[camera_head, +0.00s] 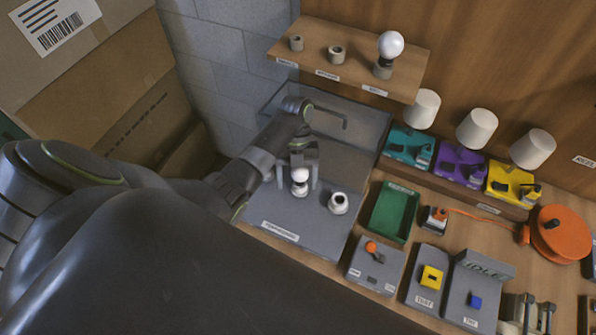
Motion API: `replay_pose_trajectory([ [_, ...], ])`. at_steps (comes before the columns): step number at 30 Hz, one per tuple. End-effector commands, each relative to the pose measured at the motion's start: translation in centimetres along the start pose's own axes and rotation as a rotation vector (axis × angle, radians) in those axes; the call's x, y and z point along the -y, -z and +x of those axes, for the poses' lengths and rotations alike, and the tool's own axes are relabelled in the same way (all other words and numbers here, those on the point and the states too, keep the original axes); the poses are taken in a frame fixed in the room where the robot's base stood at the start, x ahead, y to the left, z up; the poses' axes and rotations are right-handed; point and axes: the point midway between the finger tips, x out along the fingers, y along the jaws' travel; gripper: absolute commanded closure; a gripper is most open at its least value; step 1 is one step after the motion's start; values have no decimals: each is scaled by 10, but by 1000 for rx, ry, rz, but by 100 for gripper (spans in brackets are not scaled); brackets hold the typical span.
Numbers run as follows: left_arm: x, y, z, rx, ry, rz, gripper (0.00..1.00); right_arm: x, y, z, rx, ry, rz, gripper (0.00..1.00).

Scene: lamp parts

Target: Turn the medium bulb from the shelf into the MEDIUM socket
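My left gripper (299,182) points down over the grey board (267,222). Its two fingers stand on either side of a white round bulb (300,174), with a small gap seen on each side. The bulb sits upright at a pale socket (299,190) on the board; how deep it is seated I cannot tell. A second pale socket (339,204) to its right holds no bulb. On the wooden shelf (350,50), the middle holder (337,54) is empty and the right holder (383,70) carries a larger white bulb (390,44). My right gripper is not seen.
A green tray (394,212) lies right of the board. A switch box (375,265) and yellow and blue button boxes (431,277) stand in front. Several white shades (477,128) stand behind coloured bases. An orange cable reel (560,234) is at right. Cardboard boxes (90,70) fill the left.

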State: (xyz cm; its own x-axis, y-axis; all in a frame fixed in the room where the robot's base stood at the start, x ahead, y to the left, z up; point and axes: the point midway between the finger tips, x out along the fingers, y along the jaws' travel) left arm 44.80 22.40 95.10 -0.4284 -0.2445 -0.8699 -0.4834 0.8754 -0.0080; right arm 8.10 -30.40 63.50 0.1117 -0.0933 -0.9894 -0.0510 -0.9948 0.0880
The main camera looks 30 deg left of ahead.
Motion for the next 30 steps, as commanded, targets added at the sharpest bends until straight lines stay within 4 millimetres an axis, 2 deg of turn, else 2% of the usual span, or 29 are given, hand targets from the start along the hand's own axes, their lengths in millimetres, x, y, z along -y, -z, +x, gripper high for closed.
replay_pose_trajectory([
  [1,6,-1,-4,12,10,10,28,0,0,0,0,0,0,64],
  [7,6,0,-6,14,44,-48,28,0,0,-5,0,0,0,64],
  [18,7,1,-1,11,248,-417,28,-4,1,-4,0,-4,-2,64],
  [30,8,2,0,9,377,-647,28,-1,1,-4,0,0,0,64],
])
